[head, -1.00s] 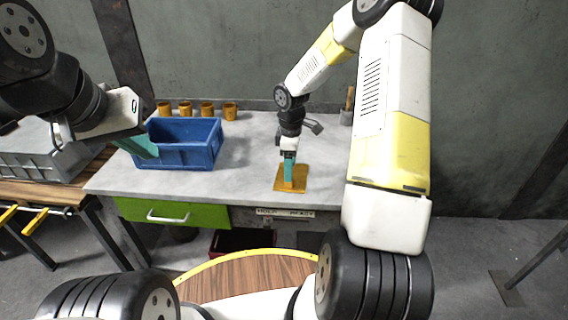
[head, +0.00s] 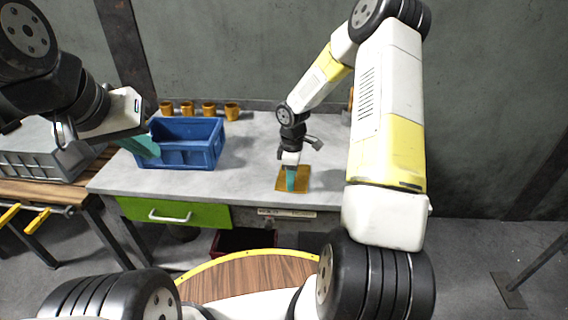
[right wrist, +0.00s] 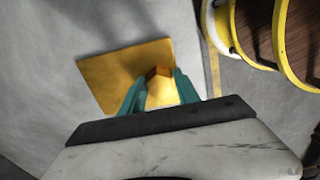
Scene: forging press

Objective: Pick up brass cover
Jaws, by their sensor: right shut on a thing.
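The brass cover (head: 303,182) is a flat golden plate with a raised block in its middle. It lies on the grey worktop (head: 255,150) near the front edge. My right gripper (head: 291,181) points down at it, and in the right wrist view its teal fingers (right wrist: 161,92) are shut on the cover's raised block (right wrist: 160,80). The plate (right wrist: 112,75) spreads out beyond the fingers there. My left gripper (head: 142,147) hangs by the near left side of the blue bin; its opening cannot be made out.
The blue bin (head: 178,157) stands left on the worktop. Several brass cups (head: 187,108) stand in a row behind it. A grey crate (head: 40,165) is on a wooden bench at far left. The worktop between the bin and the cover is clear.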

